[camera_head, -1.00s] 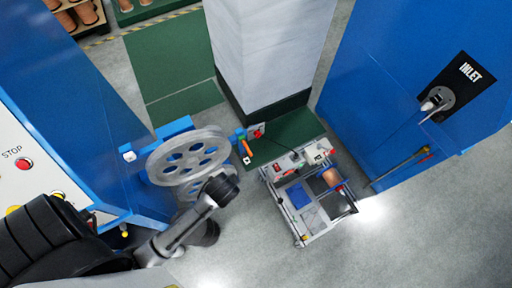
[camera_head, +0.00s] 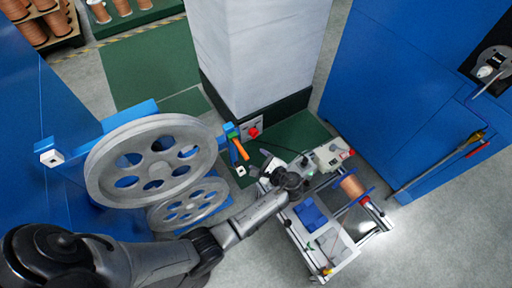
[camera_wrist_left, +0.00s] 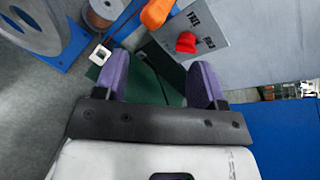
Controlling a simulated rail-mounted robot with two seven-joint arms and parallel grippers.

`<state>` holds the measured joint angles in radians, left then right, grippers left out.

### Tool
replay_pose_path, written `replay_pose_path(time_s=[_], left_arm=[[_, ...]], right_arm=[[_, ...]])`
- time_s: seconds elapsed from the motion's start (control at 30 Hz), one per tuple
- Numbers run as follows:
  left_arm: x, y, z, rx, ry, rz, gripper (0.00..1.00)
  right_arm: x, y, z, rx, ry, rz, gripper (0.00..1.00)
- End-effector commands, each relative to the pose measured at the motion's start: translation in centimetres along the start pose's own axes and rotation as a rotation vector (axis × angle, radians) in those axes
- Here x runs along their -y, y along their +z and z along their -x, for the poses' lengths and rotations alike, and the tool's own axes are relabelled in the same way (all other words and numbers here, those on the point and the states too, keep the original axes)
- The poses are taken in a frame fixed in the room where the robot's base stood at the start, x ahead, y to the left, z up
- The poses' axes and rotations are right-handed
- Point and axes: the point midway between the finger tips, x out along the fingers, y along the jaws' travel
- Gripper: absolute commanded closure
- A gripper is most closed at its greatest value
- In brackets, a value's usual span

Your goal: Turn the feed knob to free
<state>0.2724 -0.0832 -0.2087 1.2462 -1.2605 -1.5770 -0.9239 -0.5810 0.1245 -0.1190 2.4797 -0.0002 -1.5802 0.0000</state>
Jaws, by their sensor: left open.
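The red feed knob (camera_head: 254,133) is on a small grey panel (camera_head: 248,124) at the foot of the white pillar. The knob lies beyond the fingertips, nearer the right finger, and appears untouched. My right gripper is not in view.
An orange handle (camera_head: 238,148) is beside the panel. Large grey pulleys (camera_head: 155,160) stand left, on a blue machine. A cart (camera_head: 335,262) with a blue box and copper spool stands under my left wrist. A blue inlet cabinet (camera_head: 400,90) is at right.

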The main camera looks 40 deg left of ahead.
Motion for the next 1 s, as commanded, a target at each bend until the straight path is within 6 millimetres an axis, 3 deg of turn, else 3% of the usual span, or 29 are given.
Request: replay_pose_path(time_s=[0.03,0.1,0.4,0.67,1.0], left_arm=[[-0.4,-2.6,-0.8,0.030,-0.026,-0.037,0.36],[0.1,-4.2,-1.1,0.074,-0.058,-0.093,0.36],[2.0,-8.5,-1.3,0.224,-0.163,-0.268,0.36],[2.8,-9.4,-1.6,0.276,-0.194,-0.322,0.36],[4.0,-8.2,-6.6,0.280,-0.194,-0.324,0.36]], right_arm=[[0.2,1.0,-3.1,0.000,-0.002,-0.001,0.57],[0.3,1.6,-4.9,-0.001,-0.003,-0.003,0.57],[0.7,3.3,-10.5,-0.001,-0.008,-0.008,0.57],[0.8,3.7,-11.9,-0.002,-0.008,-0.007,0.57],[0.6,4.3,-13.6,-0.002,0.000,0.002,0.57]])
